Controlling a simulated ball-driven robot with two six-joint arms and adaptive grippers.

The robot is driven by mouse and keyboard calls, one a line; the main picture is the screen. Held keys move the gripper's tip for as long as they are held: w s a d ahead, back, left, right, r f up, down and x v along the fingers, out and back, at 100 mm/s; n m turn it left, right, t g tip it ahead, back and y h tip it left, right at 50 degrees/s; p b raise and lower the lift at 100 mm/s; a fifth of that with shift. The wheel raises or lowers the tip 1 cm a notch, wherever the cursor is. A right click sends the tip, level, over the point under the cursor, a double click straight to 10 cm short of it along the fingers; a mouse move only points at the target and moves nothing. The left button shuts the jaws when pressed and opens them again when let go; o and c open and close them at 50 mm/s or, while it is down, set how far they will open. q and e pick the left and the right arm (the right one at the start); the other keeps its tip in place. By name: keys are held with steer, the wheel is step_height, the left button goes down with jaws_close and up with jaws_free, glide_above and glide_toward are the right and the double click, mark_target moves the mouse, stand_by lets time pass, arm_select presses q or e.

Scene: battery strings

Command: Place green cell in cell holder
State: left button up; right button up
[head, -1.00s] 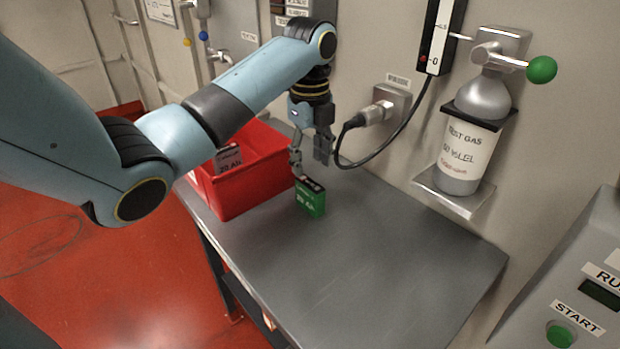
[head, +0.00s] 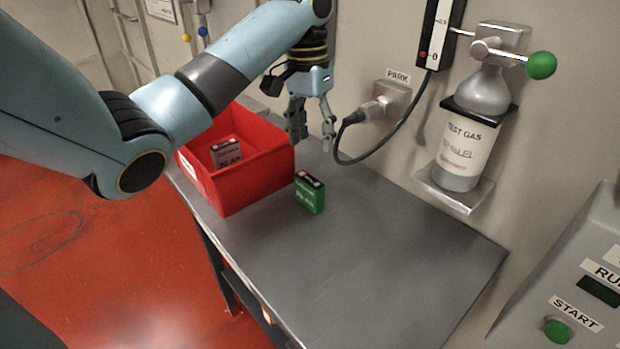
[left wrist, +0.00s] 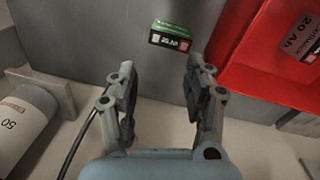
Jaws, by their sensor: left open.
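The green cell (head: 310,193) stands on the grey bench just right of the red bin in the head view. It also shows in the left wrist view (left wrist: 171,36), beyond the fingertips, its label facing the camera. My left gripper (head: 312,140) is open and empty, above and behind the green cell, apart from it. In the left wrist view its two fingers (left wrist: 160,80) are spread with bare bench between them. I cannot make out a cell holder for certain. My right gripper is not in view.
A red bin (head: 240,190) at the bench's left holds a grey and red cell (head: 226,152). A plug with a cable (head: 376,112) and a test gas bottle (head: 472,140) are on the wall behind. The front and right of the bench (head: 370,260) are clear.

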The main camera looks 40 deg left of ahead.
arm_select(q)
steer(key=n, duration=0.6)
steer(key=n+b, duration=0.2)
steer(key=n, duration=0.8)
glide_above(309, 179)
steer(key=a, duration=0.1)
steer(key=shift+h, duration=0.4)
step_height(309, 179, down, 5)
steer(key=shift+f, duration=0.15)
steer(key=f, duration=0.4)
steer(key=d+f, duration=0.1)
steer(key=f, duration=0.1)
jaws_close()
